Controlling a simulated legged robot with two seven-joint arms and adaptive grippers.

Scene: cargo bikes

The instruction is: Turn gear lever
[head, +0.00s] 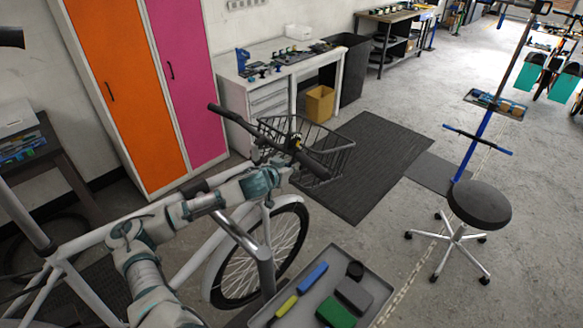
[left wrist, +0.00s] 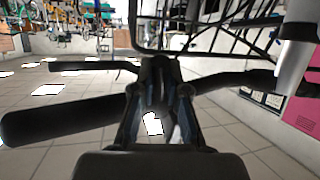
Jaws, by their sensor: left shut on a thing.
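The white bicycle's handlebar (head: 312,163) has black grips and stands in the middle of the head view. My left gripper (head: 283,163) is at the handlebar, beside the wire basket; its fingertips are hard to make out there. In the left wrist view, the left gripper (left wrist: 160,75) has its two dark fingers converging on a dark part at the bar, and it is shut on that part. A thick black grip (left wrist: 65,118) lies to the left of the fingers. The gear lever cannot be told apart from the other dark parts. My right gripper is not in view.
The wire basket (head: 335,152) is just beyond the handlebar. A grey tool tray (head: 372,282) stands close at the front, and a black stool (head: 480,205) is at right. A white workbench (head: 262,92) and an orange and pink cabinet (head: 128,75) stand behind. Floor at right is largely free.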

